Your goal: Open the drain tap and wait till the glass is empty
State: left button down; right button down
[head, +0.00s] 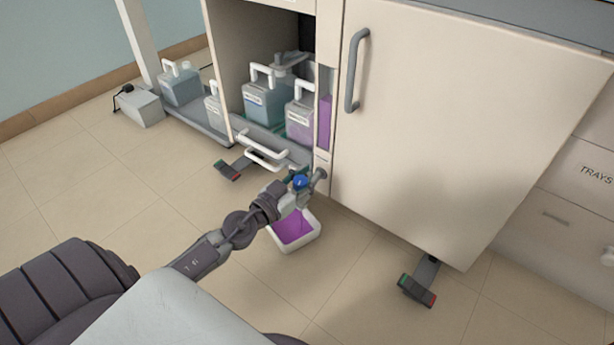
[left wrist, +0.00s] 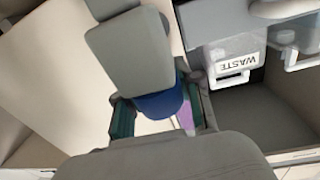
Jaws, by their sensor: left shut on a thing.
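The drain tap has a blue handle (head: 300,181) on a grey fitting low at the cabinet's front edge. My left gripper (head: 296,188) is shut on this handle. In the left wrist view the blue handle (left wrist: 160,104) sits between the teal finger pads. A white tub (head: 307,239) on the floor below the tap holds purple liquid (head: 293,228). My arm and gripper partly hide the tub and tap outlet. My right gripper is out of view.
Several labelled jugs (head: 265,104) stand in the open cabinet bay beside the glass. Cabinet feet (head: 418,289) stick out over the tiled floor. A grey box (head: 140,107) stands at the left.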

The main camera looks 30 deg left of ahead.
pick_arm(q)
jog(key=shift+s+d+f, duration=0.1)
jog(key=shift+d+f, duration=0.05)
jog(key=c, duration=1)
grip_release()
